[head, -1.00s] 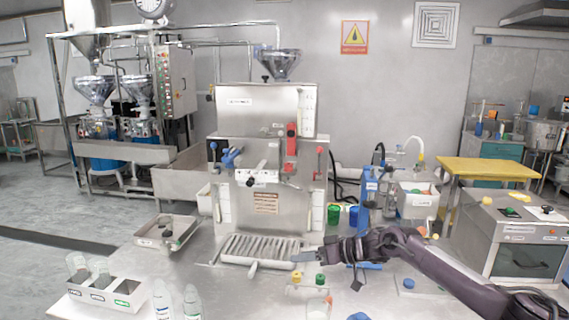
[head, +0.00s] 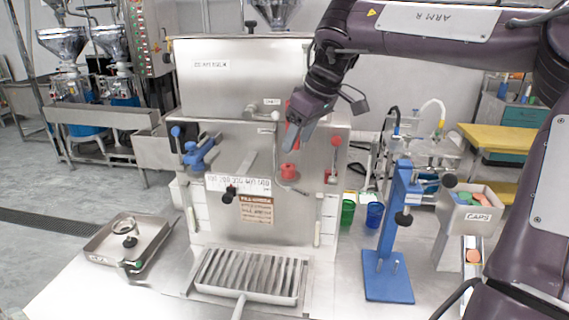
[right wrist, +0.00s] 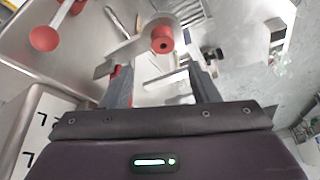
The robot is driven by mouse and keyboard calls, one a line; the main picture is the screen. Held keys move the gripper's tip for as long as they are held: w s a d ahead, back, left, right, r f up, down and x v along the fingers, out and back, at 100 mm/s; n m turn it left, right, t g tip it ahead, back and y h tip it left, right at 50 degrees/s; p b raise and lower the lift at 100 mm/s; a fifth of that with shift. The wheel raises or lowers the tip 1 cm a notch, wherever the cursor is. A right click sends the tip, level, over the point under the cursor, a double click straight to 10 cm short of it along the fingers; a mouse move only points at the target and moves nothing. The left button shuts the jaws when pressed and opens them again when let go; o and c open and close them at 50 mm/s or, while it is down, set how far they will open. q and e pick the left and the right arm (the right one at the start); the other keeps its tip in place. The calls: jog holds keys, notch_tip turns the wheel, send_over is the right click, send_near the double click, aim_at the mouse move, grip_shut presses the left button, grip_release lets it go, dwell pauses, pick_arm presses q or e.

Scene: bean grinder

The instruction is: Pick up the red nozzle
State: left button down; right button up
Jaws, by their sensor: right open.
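The red nozzle (head: 290,171) is on the front of the steel machine, just below my right gripper (head: 293,143). In the right wrist view the nozzle (right wrist: 163,40) is a short red cylinder with a dark hole in its end. It sits beyond the fingertips, roughly in line with the gap between them. My right gripper (right wrist: 161,80) is open, with its fingers apart and nothing between them. In the head view the fingers overlap, and they hide part of a red piece higher on the machine. My left gripper is not in view.
A red-knobbed lever (head: 335,141) is right of the nozzle. A blue valve (head: 200,152) is at the left. A slatted drip tray (head: 250,281) lies below. A blue stand (head: 390,245), green cup (head: 347,213) and caps bin (head: 470,212) stand right.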

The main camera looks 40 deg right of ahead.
aim_at(288, 166)
jog(key=shift+a+f+p, duration=0.2)
jog(key=shift+f, duration=0.3)
jog(key=shift+a+f+p, duration=0.2)
jog(key=shift+f, duration=0.3)
jog(key=p+x, duration=0.1)
jog(key=x, duration=0.1)
jog(key=p+x, duration=0.1)
jog(key=x, duration=0.2)
jog(key=shift+d, duration=0.2)
jog(key=shift+w+f, duration=0.1)
jog(key=shift+w, duration=0.05)
jog(key=shift+a, duration=0.1)
jog(key=c, duration=1.1)
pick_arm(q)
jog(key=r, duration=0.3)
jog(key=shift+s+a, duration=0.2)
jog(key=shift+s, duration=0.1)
pick_arm(e)
jog(key=shift+o, duration=0.2)
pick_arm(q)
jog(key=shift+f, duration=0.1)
